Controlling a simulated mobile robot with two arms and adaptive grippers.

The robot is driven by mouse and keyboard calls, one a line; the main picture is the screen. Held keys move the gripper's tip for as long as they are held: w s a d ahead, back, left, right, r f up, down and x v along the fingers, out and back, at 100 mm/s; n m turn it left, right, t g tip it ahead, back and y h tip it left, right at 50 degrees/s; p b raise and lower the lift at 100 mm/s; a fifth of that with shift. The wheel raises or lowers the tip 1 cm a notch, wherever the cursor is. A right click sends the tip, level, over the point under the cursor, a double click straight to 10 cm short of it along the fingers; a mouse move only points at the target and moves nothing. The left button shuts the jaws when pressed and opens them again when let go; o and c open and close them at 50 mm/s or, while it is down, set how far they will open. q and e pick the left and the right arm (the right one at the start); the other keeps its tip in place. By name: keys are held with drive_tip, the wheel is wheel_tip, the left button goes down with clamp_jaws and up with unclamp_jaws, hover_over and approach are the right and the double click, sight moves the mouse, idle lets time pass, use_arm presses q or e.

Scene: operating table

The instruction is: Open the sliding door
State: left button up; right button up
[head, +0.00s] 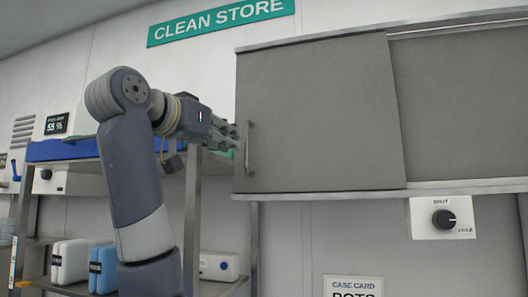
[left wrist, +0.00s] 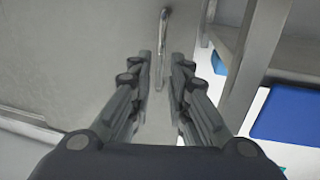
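The grey sliding door (head: 325,115) covers the left part of a wall cabinet in the head view. A thin vertical bar handle (head: 249,147) is on its left edge. My left gripper (head: 233,138) is at the handle, coming from the left. In the left wrist view the left gripper (left wrist: 161,65) is open, with its two fingers on either side of the handle (left wrist: 162,40). A gap shows between the handle and each finger. The door (left wrist: 70,60) fills the left of that view. My right gripper is not in view.
A second grey panel (head: 460,105) lies to the right, behind the door's plane. A metal shelf rack (head: 192,215) with a blue tray (head: 75,149) and boxes stands at left, close to my left arm. A dial box (head: 442,217) hangs below the cabinet.

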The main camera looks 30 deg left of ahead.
sight(246, 140)
use_arm(q)
drive_tip(key=w+p, duration=0.1)
drive_tip(key=w, duration=0.1)
drive_tip(key=w+r+p, duration=0.1)
drive_tip(key=w, duration=0.2)
drive_tip(key=w+p, duration=0.1)
drive_tip(key=w, duration=0.2)
drive_tip(key=shift+w+a+r+p, duration=0.15)
drive_tip(key=shift+w+a+p, duration=0.1)
drive_tip(key=shift+p, duration=0.05)
drive_tip(key=shift+w, duration=0.15)
clamp_jaws()
drive_tip(key=shift+d, duration=0.15)
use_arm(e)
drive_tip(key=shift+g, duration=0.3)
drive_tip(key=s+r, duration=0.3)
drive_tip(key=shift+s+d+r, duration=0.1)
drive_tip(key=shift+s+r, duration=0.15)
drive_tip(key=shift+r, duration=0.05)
